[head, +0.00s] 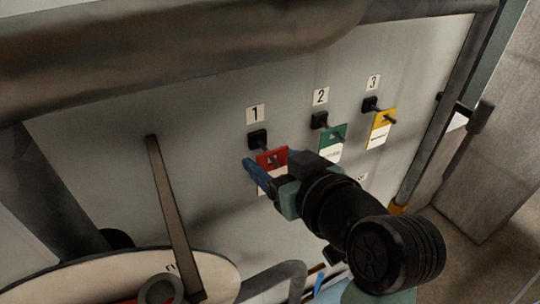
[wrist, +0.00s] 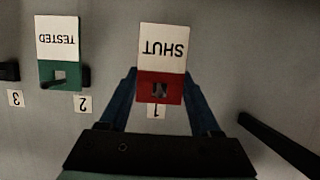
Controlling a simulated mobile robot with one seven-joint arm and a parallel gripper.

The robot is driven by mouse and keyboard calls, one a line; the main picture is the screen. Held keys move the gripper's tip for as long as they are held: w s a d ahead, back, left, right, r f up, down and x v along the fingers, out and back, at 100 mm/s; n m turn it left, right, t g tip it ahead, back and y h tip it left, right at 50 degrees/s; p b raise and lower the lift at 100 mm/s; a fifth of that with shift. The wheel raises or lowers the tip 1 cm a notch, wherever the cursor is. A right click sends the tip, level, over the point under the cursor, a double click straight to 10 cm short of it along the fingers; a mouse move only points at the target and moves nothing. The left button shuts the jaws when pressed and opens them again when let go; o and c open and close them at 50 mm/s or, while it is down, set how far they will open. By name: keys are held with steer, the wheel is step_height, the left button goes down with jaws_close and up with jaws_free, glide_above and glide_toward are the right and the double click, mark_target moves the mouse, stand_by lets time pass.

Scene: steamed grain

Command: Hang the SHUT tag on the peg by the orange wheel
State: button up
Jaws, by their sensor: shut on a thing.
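The SHUT tag (wrist: 163,45) has a red top with a hole and a white lower part, and reads upside down in the wrist view. In the head view its red part (head: 272,157) shows just below peg 1 (head: 257,138). My gripper (head: 270,160) is shut on the tag, with its blue fingers at the sides of the red part. Something grey shows in the hole; I cannot tell whether the peg still passes through it. I cannot make out an orange wheel or the peg beside it in either view.
A green tag (head: 332,140) hangs on peg 2 (head: 320,120) and a yellow tag (head: 381,128) on peg 3 (head: 371,104). A brown bar (head: 170,205) stands out left of my gripper, above a pale round plate (head: 215,275). A thick pipe (head: 150,60) crosses the top.

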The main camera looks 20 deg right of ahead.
steer(key=shift+s+d, duration=0.15)
steer(key=shift+s, duration=0.5)
steer(key=shift+s+d, duration=0.15)
steer(key=shift+s, duration=0.45)
steer(key=s+d, duration=0.1)
steer(key=s, duration=0.5)
steer(key=shift+p, duration=0.4)
stand_by(0.9)
